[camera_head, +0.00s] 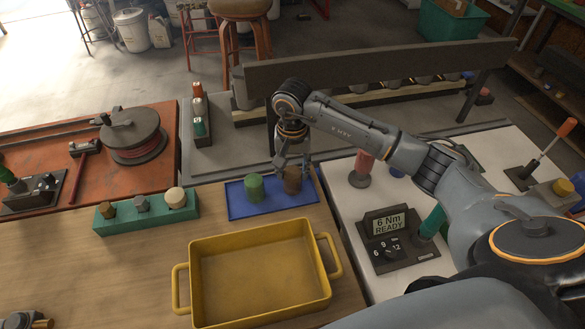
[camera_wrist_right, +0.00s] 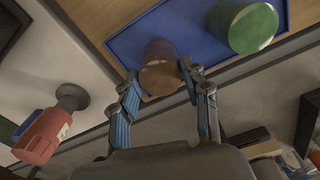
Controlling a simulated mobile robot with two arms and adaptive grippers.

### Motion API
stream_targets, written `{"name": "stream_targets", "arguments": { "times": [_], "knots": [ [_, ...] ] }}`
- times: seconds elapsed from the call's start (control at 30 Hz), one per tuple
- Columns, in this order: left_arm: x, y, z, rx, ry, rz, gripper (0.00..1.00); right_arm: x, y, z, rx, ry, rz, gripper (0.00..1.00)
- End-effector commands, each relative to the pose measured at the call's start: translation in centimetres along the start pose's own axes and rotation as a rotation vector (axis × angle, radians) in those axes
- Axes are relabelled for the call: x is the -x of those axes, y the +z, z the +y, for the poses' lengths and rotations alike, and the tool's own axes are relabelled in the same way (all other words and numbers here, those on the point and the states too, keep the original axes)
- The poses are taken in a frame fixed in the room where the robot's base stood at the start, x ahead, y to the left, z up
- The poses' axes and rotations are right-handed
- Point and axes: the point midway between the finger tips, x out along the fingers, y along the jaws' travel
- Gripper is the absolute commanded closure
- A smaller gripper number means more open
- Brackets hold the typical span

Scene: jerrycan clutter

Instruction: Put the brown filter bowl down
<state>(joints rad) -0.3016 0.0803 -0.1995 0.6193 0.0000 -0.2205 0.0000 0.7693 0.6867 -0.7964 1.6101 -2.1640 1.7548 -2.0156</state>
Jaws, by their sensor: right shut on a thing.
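The brown filter bowl (camera_head: 292,183) is at the right part of the blue tray (camera_head: 270,209), beside a green bowl (camera_head: 254,187). My right gripper (camera_head: 292,165) comes down over the brown bowl from above and is shut on it. In the right wrist view the brown bowl (camera_wrist_right: 160,52) sits between the two fingertips (camera_wrist_right: 159,76), and the green bowl (camera_wrist_right: 253,29) stands apart from it. The brown bowl looks upright, on or just above the tray; I cannot tell whether it touches.
A yellow bin (camera_head: 262,315) stands in front of the tray. A teal block with several knobs (camera_head: 147,213) lies to the left. A torque display (camera_head: 392,235) and a red-handled tool (camera_head: 362,168) stand to the right. A grey rail (camera_head: 380,62) runs behind.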

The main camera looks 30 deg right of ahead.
Motion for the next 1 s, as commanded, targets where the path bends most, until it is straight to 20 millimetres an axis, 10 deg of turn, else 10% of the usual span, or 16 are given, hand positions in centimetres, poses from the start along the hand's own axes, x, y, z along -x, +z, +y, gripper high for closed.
{"name": "stream_targets", "arguments": {
  "times": [0.07,0.1,0.2,0.63,1.0],
  "knots": [
    [-0.5,0.0,0.0,0.000,0.000,0.000,0.51,-0.4,0.0,0.0,0.000,0.000,0.000,1.00],
    [-0.3,0.0,0.0,0.000,0.000,0.000,0.51,-0.2,0.0,0.0,0.000,0.000,0.000,0.46],
    [-0.2,0.0,0.0,-0.001,0.000,0.000,0.51,-0.2,0.0,0.0,0.000,0.000,0.000,0.31],
    [-0.1,-0.1,0.0,-0.001,0.000,0.002,0.51,0.7,-0.1,0.0,0.000,-0.001,0.003,0.31],
    [-1.7,-0.1,0.0,-0.001,0.000,0.003,0.51,8.3,-0.1,-0.1,0.001,-0.003,0.005,0.31]
  ]
}}
